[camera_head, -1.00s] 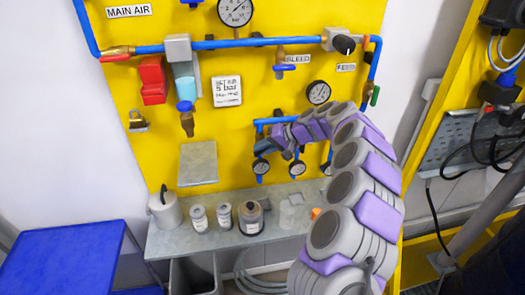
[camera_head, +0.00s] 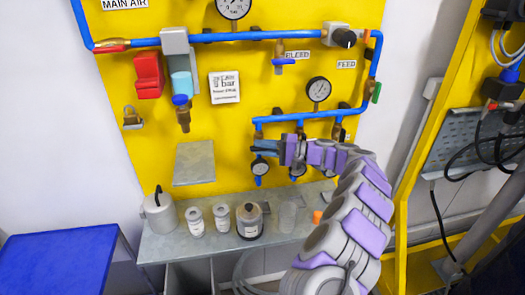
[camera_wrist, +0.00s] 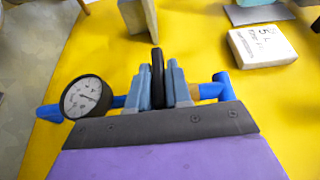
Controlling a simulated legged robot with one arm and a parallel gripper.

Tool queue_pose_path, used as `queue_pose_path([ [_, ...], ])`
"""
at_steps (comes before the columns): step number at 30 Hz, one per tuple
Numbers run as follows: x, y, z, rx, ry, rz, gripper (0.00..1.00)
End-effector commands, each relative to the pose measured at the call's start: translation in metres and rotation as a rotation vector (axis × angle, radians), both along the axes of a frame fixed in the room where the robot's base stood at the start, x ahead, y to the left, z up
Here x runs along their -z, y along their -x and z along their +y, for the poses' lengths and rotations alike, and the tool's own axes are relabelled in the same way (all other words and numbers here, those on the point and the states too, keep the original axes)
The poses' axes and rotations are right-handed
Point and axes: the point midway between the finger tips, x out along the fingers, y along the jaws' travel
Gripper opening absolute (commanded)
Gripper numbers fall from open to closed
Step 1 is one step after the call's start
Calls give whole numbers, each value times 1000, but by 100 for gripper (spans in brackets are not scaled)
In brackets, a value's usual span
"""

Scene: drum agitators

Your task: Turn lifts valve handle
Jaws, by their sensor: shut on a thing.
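My gripper (camera_head: 262,147) is at the leftmost of the blue pipe drops on the lower right of the yellow panel, just above a small round gauge (camera_head: 260,167). In the wrist view, the blue-grey fingers (camera_wrist: 157,92) are shut on a thin black handle (camera_wrist: 157,68), which sticks up between them. A blue pipe (camera_wrist: 221,84) with a brass part runs behind the fingers, with the gauge (camera_wrist: 87,97) to their left. My gripper hides the valve body, and no lifts label is readable.
A larger gauge (camera_head: 318,90) and a blue header pipe (camera_head: 310,115) lie close above my arm. Other drops and gauges (camera_head: 298,170) are behind it. A grey shelf (camera_head: 180,245) with several jars is below. A grey plate (camera_head: 195,163) is at left.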

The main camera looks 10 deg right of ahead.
Motion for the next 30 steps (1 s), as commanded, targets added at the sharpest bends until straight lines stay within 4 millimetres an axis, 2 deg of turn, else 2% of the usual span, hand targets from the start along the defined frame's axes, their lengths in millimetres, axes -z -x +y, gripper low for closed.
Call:
queue_pose_path([
  [1, 5, 0, -1, 1, -6, 6, 0],
  [17, 5, 1, -1, -1, -26, 9, 0],
  [18, 5, 1, -1, -1, -26, 9, 22],
  [21, 5, 1, -1, 0, -27, 7, 31],
  [24, 4, 1, -1, 0, -27, 6, 39],
  [30, 2, 1, 0, 0, -28, 3, 39],
])
